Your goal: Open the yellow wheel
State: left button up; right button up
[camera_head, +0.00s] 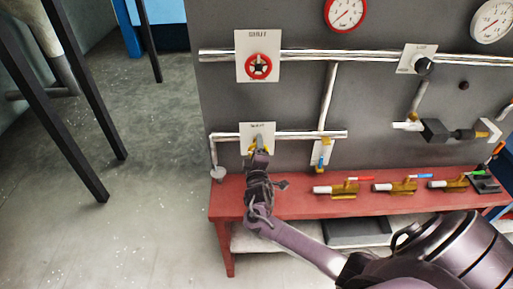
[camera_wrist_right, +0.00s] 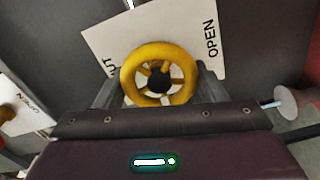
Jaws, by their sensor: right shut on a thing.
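The yellow wheel (camera_head: 252,146) is on the lower left pipe of the grey panel, in front of a white plate (camera_head: 267,130). In the head view my right gripper (camera_head: 259,155) covers most of it. In the right wrist view the yellow wheel (camera_wrist_right: 160,73) is a ring with spokes and a dark hub, seen face on. The fingers of my right gripper (camera_wrist_right: 160,88) stand at its left and right sides, shut on it. The plate (camera_wrist_right: 205,45) behind it reads OPEN on the right and a partly hidden SHUT on the left. My left gripper is not in view.
A red wheel (camera_head: 258,67) is on a plate above. Gauges (camera_head: 346,12) and pipes (camera_head: 300,55) cover the panel. A red bench (camera_head: 290,204) below carries several valves with coloured handles (camera_head: 344,188). Open floor (camera_head: 150,190) lies to the left.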

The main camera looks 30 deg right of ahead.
jog(key=shift+n, duration=0.3)
dwell(0.4)
jog(key=o, duration=1)
jog(key=b+v, duration=0.1)
jog(key=v, duration=0.6)
jog(key=shift+s+a, duration=0.25)
jog(key=shift+s, duration=0.1)
